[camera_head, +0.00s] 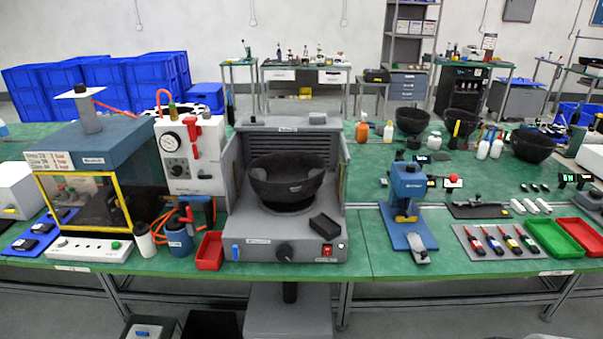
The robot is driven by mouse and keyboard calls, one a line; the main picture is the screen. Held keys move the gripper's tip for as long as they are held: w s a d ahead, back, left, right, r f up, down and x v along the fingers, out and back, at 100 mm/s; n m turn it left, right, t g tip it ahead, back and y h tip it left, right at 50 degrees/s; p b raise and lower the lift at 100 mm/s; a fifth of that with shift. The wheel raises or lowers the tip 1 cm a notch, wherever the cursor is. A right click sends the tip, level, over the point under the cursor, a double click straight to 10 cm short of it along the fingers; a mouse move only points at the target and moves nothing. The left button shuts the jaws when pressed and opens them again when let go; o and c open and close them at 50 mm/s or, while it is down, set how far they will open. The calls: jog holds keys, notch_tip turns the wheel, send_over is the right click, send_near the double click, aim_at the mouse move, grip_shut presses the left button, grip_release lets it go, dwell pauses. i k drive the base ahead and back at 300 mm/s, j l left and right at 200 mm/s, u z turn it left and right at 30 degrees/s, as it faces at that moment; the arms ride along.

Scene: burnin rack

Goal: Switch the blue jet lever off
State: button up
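A grey machine (320,215) with a black bowl (287,178) stands at the front middle of the green bench. A small blue lever (235,250) sits at the left end of its front panel. It looks roughly upright, but it is too small to tell its exact setting. A label plate (258,241) and a black knob (284,251) are to its right, and a red switch (327,250) is near the right end of the panel. My gripper is not in view.
A red tray (209,251) stands just left of the machine, near the lever. A blue canister (179,240) and white bottle (145,241) stand farther left. A blue press (409,195) is to the right. The space before the panel looks clear.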

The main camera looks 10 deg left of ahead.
aim_at(236, 251)
jog(key=u, duration=1.4)
jog(key=i+j+u, duration=0.1)
jog(key=i+j, duration=0.15)
jog(key=i, duration=0.3)
jog(key=i+j+u, duration=0.1)
jog(key=i, duration=0.45)
